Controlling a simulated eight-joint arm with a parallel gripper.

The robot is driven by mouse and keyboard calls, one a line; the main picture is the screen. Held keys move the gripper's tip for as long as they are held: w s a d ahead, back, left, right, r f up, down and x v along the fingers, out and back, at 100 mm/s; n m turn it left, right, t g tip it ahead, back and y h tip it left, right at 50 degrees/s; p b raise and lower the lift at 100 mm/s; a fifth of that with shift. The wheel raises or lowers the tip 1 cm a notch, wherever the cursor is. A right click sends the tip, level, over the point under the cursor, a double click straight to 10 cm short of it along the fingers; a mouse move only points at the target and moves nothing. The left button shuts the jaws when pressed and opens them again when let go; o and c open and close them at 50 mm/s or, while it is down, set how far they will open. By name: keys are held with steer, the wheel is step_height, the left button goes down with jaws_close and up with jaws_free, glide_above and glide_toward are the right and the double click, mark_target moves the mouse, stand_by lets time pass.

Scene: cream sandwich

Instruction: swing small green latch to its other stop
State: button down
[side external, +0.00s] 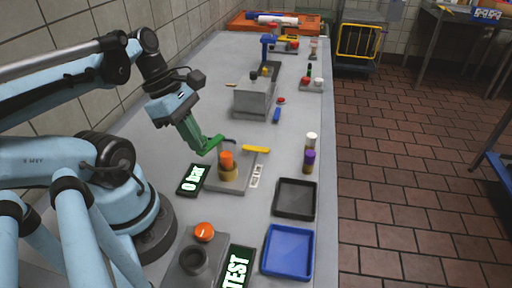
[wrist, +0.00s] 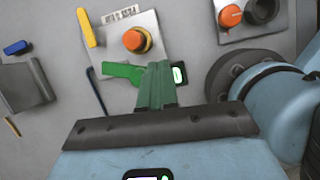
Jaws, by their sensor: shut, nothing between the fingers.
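The small green latch (wrist: 123,71) lies across the near edge of the grey plate (wrist: 150,22) in the wrist view, pointing left. In the side external view the green latch (side external: 212,144) shows behind the orange knob. My gripper (wrist: 158,68) has green fingers, closed together and empty. Its tips are right beside the latch's right end; whether they touch it I cannot tell, as both are green and overlap. In the side external view my gripper (side external: 201,150) comes down from the upper left to the latch. The fingers hide part of the latch's right end.
An orange knob (side external: 227,158) on a brass base, a yellow lever (side external: 256,149) and a dark lever (wrist: 97,90) are close to the latch. A "0 bar" display (side external: 191,180) stands left of the plate. Black (side external: 296,211) and blue (side external: 265,264) trays lie nearer the camera.

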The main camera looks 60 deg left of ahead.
steer(key=shift+w+a+r, duration=0.1)
steer(key=shift+w+a, duration=0.3)
steer(key=shift+w, duration=0.3)
steer(key=v, duration=1.2)
steer(key=w+a+m+g, duration=0.3)
steer(key=w+a+m, duration=0.1)
steer(key=m, duration=0.3)
steer(key=w+a+f+m+g, duration=0.2)
steer(key=w+a+m, duration=0.1)
steer(key=w+m, duration=0.3)
steer(key=s+d+f+m, duration=0.1)
steer(key=s+d+f, duration=0.3)
steer(key=f, duration=0.5)
steer(key=shift+s+d+f, duration=0.15)
steer(key=shift+s+d, duration=0.15)
steer(key=shift+d, duration=0.8)
steer(key=shift+h, duration=0.3)
steer(key=shift+d+n+t, duration=0.1)
steer(key=shift+n+t, duration=0.2)
steer(key=shift+n, duration=0.5)
